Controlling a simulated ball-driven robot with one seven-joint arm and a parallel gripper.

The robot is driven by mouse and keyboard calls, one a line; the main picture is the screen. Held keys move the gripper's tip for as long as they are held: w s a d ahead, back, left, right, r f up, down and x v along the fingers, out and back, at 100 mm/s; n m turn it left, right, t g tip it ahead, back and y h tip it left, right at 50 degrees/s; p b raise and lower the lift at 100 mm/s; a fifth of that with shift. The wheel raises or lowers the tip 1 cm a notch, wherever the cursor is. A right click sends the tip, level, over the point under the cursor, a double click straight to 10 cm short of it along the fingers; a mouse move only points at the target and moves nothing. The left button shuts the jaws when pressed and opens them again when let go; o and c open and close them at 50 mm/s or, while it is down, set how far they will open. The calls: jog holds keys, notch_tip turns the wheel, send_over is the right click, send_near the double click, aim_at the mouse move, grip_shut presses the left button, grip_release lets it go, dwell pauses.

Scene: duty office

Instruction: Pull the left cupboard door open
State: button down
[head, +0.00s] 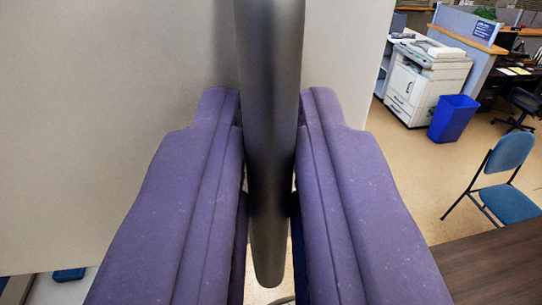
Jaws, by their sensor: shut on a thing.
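A pale beige panel, which looks like the left cupboard door (110,110), fills the left and middle of the head view. A dark grey vertical bar handle (270,45) stands in front of it, running from the top edge down to a rounded lower end. My gripper (268,115) has its two purple fingers on either side of the handle and is shut on it. The fingers hide part of the panel. The hinges and the other door are not identifiable here, and I cannot tell how far the door stands open.
Beyond the panel's right edge lies open tan floor (415,185). A blue chair (511,153), a blue bin (453,118), a white copier (429,80) and a partition (468,50) stand there. A brown wooden top (500,265) fills the lower right corner.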

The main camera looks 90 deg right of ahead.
jog(key=shift+a+r, duration=0.15)
jog(key=shift+a, duration=0.2)
jog(key=c, duration=1.3)
grip_release()
jog(key=shift+d, duration=0.1)
jog(key=a+p, duration=0.1)
jog(key=a, duration=0.7)
jog(key=shift+w, duration=0.15)
jog(key=shift+d, duration=0.1)
